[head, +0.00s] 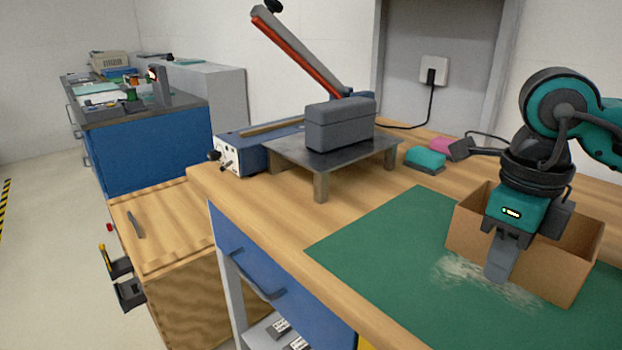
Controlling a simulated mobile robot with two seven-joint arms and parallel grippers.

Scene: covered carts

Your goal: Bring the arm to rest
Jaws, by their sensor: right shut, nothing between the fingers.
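My right arm comes in from the right edge in the head view. My right gripper (498,268) points down in front of an open cardboard box (530,261) and hides part of its near side. Its fingers are shut with nothing between them, above a green mat (385,245). A pale, scuffed patch (475,278) shows on the mat by the fingertips. I cannot tell whether the fingertips touch the mat. My left gripper is not in view.
A metal stand (285,155) bears a dark grey box (341,125). Behind it is a blue device (255,152) with a raised red-edged arm (300,55). A teal block (425,158) lies nearby. A wooden cart (175,230) stands left of the bench. The mat's left part is clear.

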